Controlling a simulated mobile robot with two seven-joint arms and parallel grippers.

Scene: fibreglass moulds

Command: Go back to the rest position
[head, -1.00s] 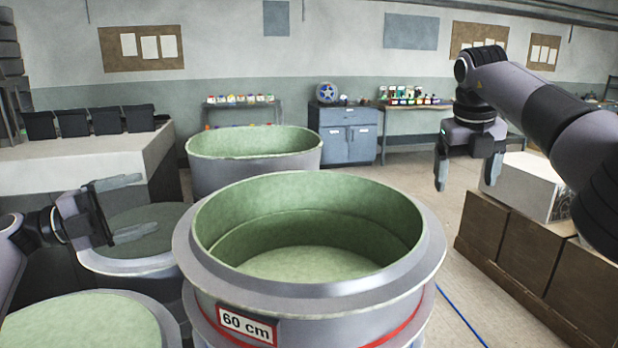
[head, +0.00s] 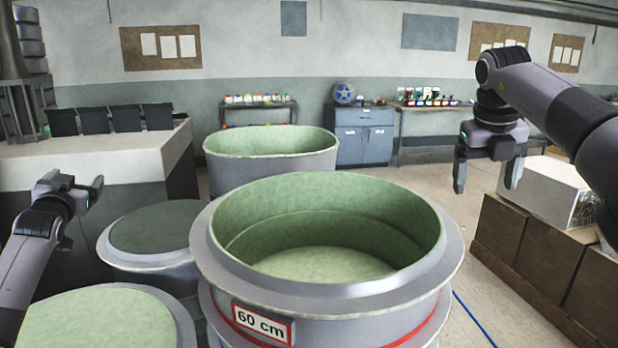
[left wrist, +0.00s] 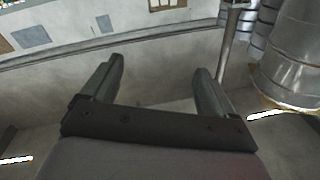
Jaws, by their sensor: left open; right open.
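My left gripper (head: 82,188) is at the left of the head view, above the gap between the low moulds and the white-topped bench. In the left wrist view its two fingers (left wrist: 155,85) are spread with nothing between them, and they point toward the wall. My right gripper (head: 487,178) hangs at the right, fingers down, open and empty. It is above the floor, to the right of the big round mould (head: 325,270) with the "60 cm" label, and apart from it.
A second green-lined mould (head: 270,165) stands behind the big one. Low round moulds (head: 155,235) (head: 100,320) stand at left. The bench (head: 100,150) carries several black bins. Brown crates (head: 520,235) with a white block (head: 548,188) stand at right. A blue cable lies on the floor.

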